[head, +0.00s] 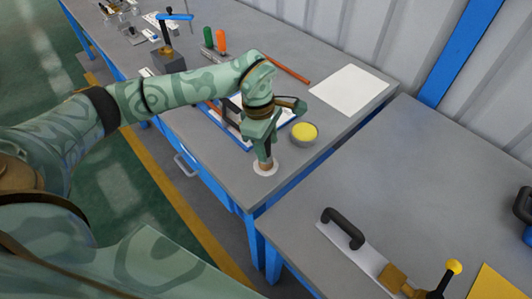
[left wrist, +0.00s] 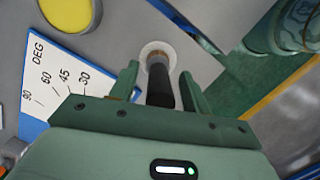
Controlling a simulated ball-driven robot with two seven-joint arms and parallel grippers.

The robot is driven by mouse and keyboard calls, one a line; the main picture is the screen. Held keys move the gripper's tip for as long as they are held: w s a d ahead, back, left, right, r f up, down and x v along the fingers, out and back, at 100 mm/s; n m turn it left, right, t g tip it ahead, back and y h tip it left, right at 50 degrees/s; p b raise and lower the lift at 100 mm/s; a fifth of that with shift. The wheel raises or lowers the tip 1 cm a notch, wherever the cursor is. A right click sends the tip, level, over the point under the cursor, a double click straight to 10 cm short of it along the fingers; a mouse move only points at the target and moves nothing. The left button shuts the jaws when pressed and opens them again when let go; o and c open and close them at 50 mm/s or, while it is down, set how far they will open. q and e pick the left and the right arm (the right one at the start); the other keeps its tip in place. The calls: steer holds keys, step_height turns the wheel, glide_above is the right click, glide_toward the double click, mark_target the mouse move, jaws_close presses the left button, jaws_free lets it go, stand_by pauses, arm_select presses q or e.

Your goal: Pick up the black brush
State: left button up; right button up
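The black brush (left wrist: 160,85) stands upright in the left wrist view, with a dark handle and a brown band near its foot. Its foot is on a small white disc (head: 265,169) near the corner of the grey table. My left gripper (head: 262,140) points down over it. In the left wrist view the two green fingers (left wrist: 159,88) are on either side of the handle, with narrow gaps showing, so the gripper looks open around it. In the head view the gripper hides most of the brush; only the brown lower part shows. My right gripper is not in view.
A round tin with yellow contents (head: 304,132) is close to the right of the gripper. A blue-edged angle board (head: 232,133) lies behind it. A white sheet (head: 349,90) lies further back. A second table (head: 400,170) holds a black-handled tool (head: 343,229).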

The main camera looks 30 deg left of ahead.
arm_select(q)
jaws_close()
steer(key=shift+r, duration=0.1)
